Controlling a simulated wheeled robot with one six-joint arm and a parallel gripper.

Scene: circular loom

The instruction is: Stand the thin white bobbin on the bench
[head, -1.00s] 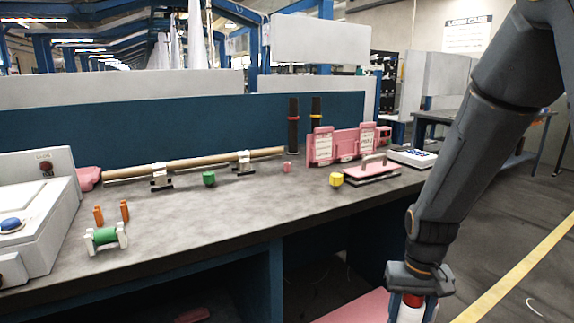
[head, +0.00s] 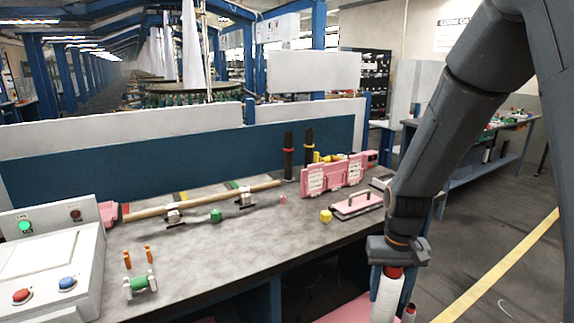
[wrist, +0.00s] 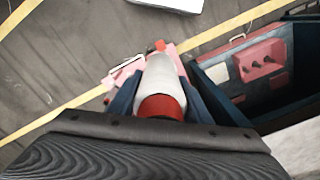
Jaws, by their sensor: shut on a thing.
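A white bobbin with a red end (head: 385,298) hangs below my gripper (head: 394,262) at the lower right of the head view, beside the bench (head: 225,253) and apart from its top. My gripper is shut on it near the red end. In the wrist view the bobbin (wrist: 162,72) points away between the dark fingers of my gripper (wrist: 160,100). Its far end shows no contact with anything that I can make out. The bench top has a bare grey stretch along its front.
On the bench are a control box (head: 50,255), a green spool on a small stand (head: 140,283), a wooden rod on holders (head: 205,200), a yellow piece (head: 325,216), a pink frame (head: 330,178) and a pink plate with a handle (head: 355,205). Another red-topped item (head: 409,311) stands below.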

